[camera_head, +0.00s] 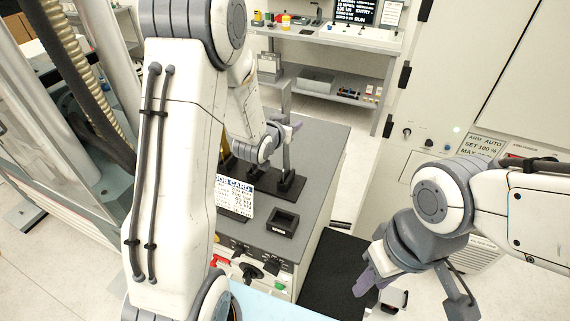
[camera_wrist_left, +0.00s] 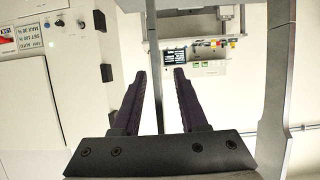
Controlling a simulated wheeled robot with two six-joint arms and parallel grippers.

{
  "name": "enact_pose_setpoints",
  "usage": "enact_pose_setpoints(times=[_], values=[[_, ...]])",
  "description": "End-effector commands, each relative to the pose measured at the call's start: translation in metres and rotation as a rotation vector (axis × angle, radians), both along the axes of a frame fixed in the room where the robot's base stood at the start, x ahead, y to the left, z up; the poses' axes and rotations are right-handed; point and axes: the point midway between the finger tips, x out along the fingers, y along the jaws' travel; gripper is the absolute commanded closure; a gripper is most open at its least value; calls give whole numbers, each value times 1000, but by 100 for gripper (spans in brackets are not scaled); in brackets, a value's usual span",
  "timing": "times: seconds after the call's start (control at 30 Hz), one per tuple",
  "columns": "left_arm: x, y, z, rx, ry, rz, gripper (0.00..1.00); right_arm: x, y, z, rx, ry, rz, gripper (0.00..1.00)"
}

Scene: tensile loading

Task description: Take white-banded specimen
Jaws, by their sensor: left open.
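My left gripper (camera_head: 292,130) is at a grey upright specimen (camera_head: 287,158) on a black stand (camera_head: 290,187) on the grey bench. In the left wrist view, my left gripper (camera_wrist_left: 160,72) is open, and a thin grey upright bar (camera_wrist_left: 152,40) shows between its fingers; I cannot tell whether they touch it. A wider grey specimen-like bar (camera_wrist_left: 277,90) stands to the right there. I cannot make out a white band on any of them. Other specimens at the stand are mostly hidden behind my left arm. My right gripper (camera_head: 415,293) is open and empty, away from the bench at the lower right.
A job card (camera_head: 234,196) and a small black tray (camera_head: 282,223) are at the bench's near end. A testing machine column (camera_head: 65,90) stands at left, a white cabinet (camera_head: 480,70) at right. A shelf table (camera_head: 330,80) is at the back.

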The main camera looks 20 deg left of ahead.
Motion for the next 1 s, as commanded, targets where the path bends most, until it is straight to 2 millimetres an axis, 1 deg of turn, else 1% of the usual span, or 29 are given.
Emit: enact_pose_setpoints(times=[0.1,0.13,0.17,0.2,0.23,1.0], values=[[0,0,0,0,0,0,57,0,0,0,0,0,0,62],[0,0,0,0,0,0,65,0,0,0,0,0,0,62],[0,0,0,0,0,0,77,0,0,0,0,0,0,62],[0,0,0,0,0,0,92,0,0,0,0,0,0,62],[0,0,0,0,0,0,100,0,0,0,0,0,0,62],[0,0,0,0,0,0,100,0,0,0,0,0,0,62]])
